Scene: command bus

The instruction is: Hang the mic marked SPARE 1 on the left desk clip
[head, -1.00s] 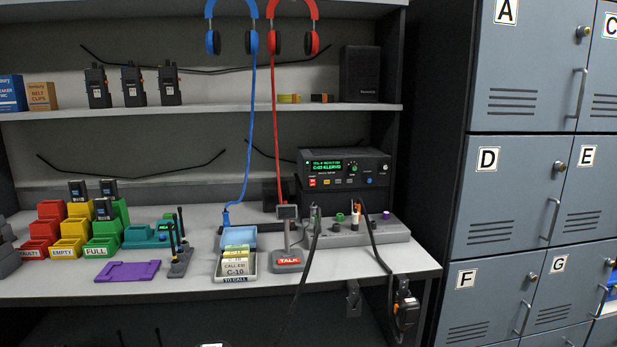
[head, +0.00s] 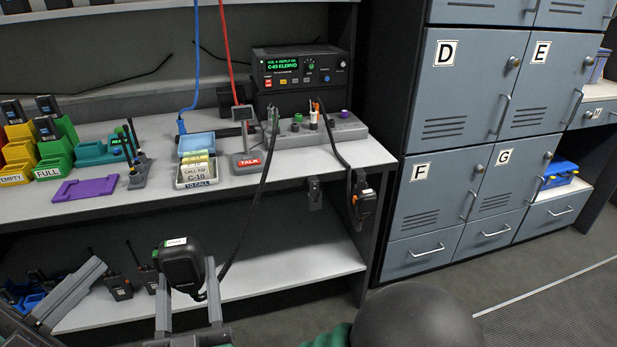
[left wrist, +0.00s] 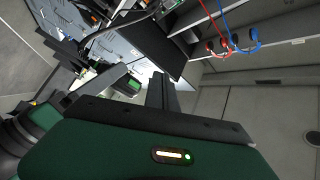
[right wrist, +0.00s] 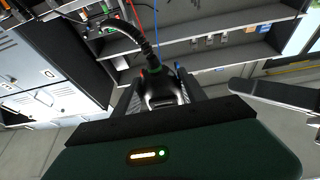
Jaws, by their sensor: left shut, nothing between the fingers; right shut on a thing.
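A black hand mic (head: 182,268) with a small white and green label on top is held upright in front of the desk. The label is too small to read. My right gripper (head: 187,292) is shut on it, one finger on each side; the mic also shows in the right wrist view (right wrist: 162,92). Its black cord runs up to the desk panel. The left desk clip (head: 314,193) on the desk's front edge is empty, to the right of and beyond the mic. My left gripper (head: 78,290) is shut and empty at the lower left.
A second mic (head: 362,201) hangs on the right clip, beside the empty one. The grey desk panel (head: 345,130) with knobs and cord sockets stands above the clips. Radios (head: 118,286) stand on the lower shelf (head: 290,270). Blue-grey lockers (head: 465,90) are at the right.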

